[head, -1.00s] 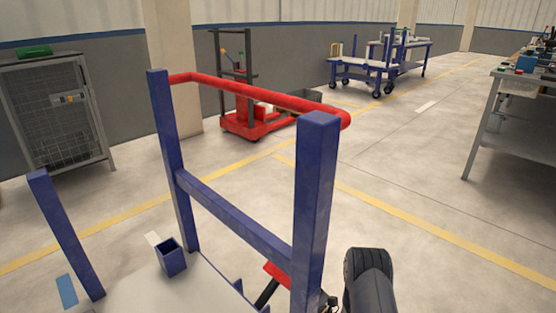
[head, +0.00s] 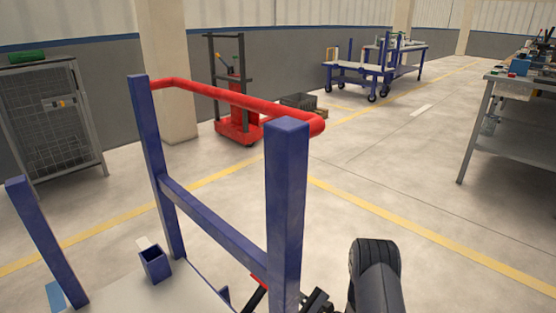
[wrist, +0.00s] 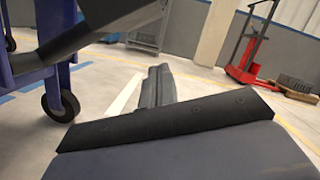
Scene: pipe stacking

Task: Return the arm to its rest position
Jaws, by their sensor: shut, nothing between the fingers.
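My gripper (wrist: 157,86) shows in the wrist view as dark fingers held together, with nothing between them. It points over open floor beside a blue wheeled frame (wrist: 62,62). In the head view a dark rounded link of my arm (head: 375,275) rises at the bottom, right of the blue cart's near post (head: 286,210). Dark parts show low beside that post, partly hidden by it and cut by the picture's edge. I cannot tell my fingertips there.
The blue cart has a red handle bar (head: 235,98) and a small blue socket (head: 154,266) on its pale deck. A red trolley (head: 240,128), a wire cage (head: 52,130) and a workbench (head: 515,90) stand farther off. Floor right of the cart is clear.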

